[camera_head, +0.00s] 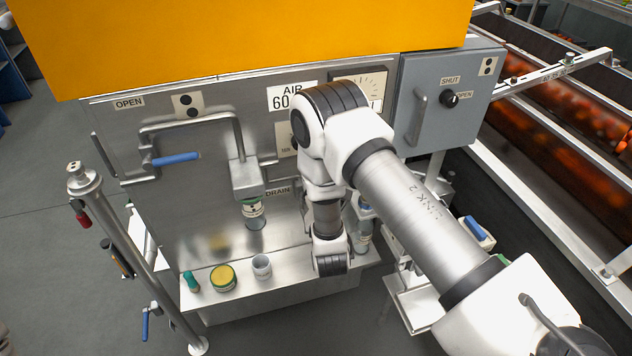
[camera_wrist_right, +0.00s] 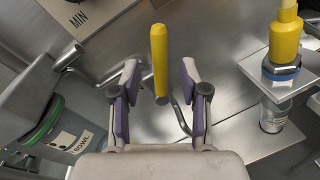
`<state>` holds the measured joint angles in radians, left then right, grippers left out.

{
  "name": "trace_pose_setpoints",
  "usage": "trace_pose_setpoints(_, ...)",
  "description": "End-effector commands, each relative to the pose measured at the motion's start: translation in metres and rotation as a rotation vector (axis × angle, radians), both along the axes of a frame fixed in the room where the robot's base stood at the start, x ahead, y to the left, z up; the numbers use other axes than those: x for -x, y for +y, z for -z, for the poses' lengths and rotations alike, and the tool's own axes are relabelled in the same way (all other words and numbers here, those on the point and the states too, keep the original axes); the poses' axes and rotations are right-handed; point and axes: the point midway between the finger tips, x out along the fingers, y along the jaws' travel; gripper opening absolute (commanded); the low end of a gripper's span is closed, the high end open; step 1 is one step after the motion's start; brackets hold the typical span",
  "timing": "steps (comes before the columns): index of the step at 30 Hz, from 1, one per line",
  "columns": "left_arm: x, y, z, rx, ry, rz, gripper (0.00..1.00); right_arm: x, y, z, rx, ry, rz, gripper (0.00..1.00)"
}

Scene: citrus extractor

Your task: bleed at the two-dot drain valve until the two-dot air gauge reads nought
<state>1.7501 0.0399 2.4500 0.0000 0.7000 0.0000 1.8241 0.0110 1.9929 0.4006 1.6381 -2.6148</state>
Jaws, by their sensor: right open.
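In the head view an AIR label (camera_head: 291,95) with a partly covered number sits beside a dial gauge (camera_head: 376,80). My right arm hides part of the dial, and I cannot read its needle. A DRAIN label (camera_head: 278,190) is lower on the steel panel, left of my arm. In the right wrist view a yellow lever (camera_wrist_right: 160,50) stands between the fingers of my right gripper (camera_wrist_right: 160,82), which is open, with gaps on both sides. No dots show on this lever. In the head view my arm hides that gripper. My left gripper is not in view.
A two-dot plate (camera_head: 187,105) sits above a blue-handled pipe (camera_head: 175,159). A two-dot bowl (camera_head: 253,210) hangs above the ledge (camera_head: 290,291). A yellow-topped fitting (camera_wrist_right: 285,38) stands right of my gripper.

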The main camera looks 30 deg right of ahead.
Motion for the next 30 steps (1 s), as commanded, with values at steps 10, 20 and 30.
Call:
trace_pose_setpoints(10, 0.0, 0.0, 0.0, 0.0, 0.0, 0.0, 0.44, 0.062, 0.027, -0.006, 0.001, 0.002, -0.002, 0.45)
trace_pose_setpoints(20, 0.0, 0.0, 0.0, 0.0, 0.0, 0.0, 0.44, 0.064, 0.028, -0.006, 0.001, 0.0, -0.001, 0.45)
trace_pose_setpoints(30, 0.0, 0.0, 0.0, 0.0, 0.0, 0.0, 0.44, 0.083, 0.013, 0.013, -0.024, 0.073, 0.023, 0.45)
